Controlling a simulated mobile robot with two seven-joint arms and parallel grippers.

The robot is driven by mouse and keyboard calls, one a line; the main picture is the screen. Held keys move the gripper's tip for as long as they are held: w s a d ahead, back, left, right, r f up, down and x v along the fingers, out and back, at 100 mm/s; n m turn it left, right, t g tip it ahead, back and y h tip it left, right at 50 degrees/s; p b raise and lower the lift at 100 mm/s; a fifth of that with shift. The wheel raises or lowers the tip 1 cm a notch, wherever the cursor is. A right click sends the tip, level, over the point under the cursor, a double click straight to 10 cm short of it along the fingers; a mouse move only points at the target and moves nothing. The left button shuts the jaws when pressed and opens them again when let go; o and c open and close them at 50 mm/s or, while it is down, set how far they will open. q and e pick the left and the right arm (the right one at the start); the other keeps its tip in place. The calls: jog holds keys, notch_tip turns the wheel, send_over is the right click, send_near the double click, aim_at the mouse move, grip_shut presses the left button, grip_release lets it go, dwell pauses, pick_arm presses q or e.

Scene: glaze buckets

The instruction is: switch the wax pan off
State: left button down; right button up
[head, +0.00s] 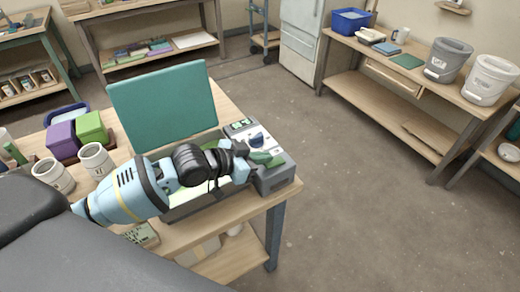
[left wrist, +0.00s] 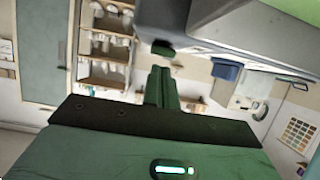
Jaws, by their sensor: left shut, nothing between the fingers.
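The wax pan (head: 284,178) is a grey box on the near wooden table, with its teal lid (head: 165,105) raised. A grey control housing with a small green-lit display (head: 240,124) is at its right end. My left gripper (head: 266,159) is over this end, its green fingers shut and empty. In the left wrist view the shut fingers (left wrist: 161,86) point toward a small dark green part (left wrist: 163,47) at the edge of a grey body. A gap shows between them. I cannot tell the switch's position. My arm hides part of the pan. My right gripper is out of view.
Two white cups (head: 96,160), a purple block (head: 62,140) and a green block (head: 91,128) stand left of the pan. The table's right edge is close to the pan. Open floor (head: 360,200) lies beyond, with buckets (head: 448,60) on a far bench.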

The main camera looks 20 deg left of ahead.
pick_arm(q)
jog(key=shift+f, duration=0.3)
